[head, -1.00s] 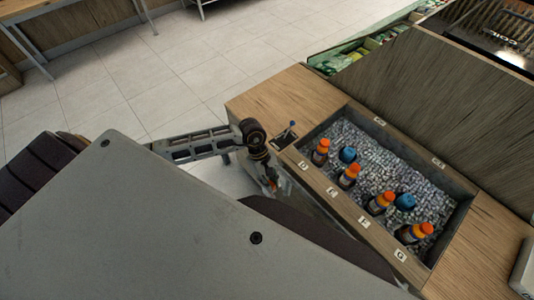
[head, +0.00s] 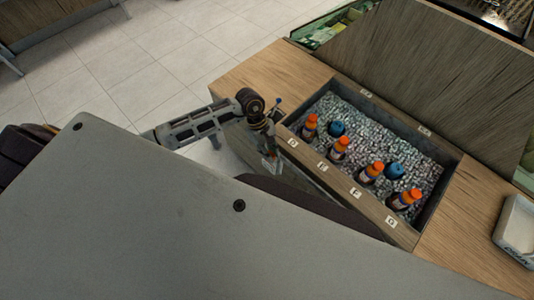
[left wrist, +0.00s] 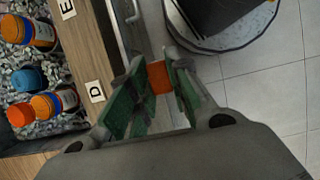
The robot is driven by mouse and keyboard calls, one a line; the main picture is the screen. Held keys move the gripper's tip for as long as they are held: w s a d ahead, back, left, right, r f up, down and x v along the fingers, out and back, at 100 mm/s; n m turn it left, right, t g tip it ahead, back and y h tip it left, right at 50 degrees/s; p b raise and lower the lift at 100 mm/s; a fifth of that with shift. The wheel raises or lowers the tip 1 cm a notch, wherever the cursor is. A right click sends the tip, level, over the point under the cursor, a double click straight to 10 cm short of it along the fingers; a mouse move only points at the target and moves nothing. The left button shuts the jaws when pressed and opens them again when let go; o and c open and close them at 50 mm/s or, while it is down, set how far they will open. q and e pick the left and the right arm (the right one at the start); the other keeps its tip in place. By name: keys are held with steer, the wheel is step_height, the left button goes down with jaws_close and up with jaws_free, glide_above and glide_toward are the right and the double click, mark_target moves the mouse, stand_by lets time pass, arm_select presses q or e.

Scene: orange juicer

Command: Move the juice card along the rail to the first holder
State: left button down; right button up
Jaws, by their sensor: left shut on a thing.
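My left gripper (head: 270,162) is low in front of the wooden counter's front face, near the D label. In the left wrist view its green-padded fingers (left wrist: 153,88) are shut on a small orange piece, which looks like the juice card (left wrist: 159,77). The fingers hide part of it. A pale metal strip, apparently the rail (left wrist: 120,34), runs along the counter front beside the fingers. A small bent metal piece (left wrist: 133,12) stands out from it; I cannot tell if it is a holder. My right gripper is not in view.
A bin of ice in the counter (head: 283,62) holds several orange-capped bottles (head: 340,147) and blue-capped ones (head: 337,128). Letter labels (head: 293,143) line its front edge. A dark round-based thing (left wrist: 225,22) stands near the fingers. A white tray (head: 517,231) is at right.

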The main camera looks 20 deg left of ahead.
arm_select(q)
steer(key=w, duration=0.2)
steer(key=w+d+b, duration=0.1)
steer(key=w, duration=0.1)
steer(key=w+d+f+b, duration=0.1)
steer(key=w, duration=0.1)
steer(key=shift+w+d, duration=0.15)
steer(key=shift+f+b, duration=0.3)
steer(key=shift+f, duration=0.05)
steer(key=shift+f+b, duration=0.6)
steer(key=shift+f, duration=0.05)
steer(key=shift+f+b, duration=0.85)
steer(key=shift+f, duration=0.3)
steer(key=c, duration=1.3)
jaws_free()
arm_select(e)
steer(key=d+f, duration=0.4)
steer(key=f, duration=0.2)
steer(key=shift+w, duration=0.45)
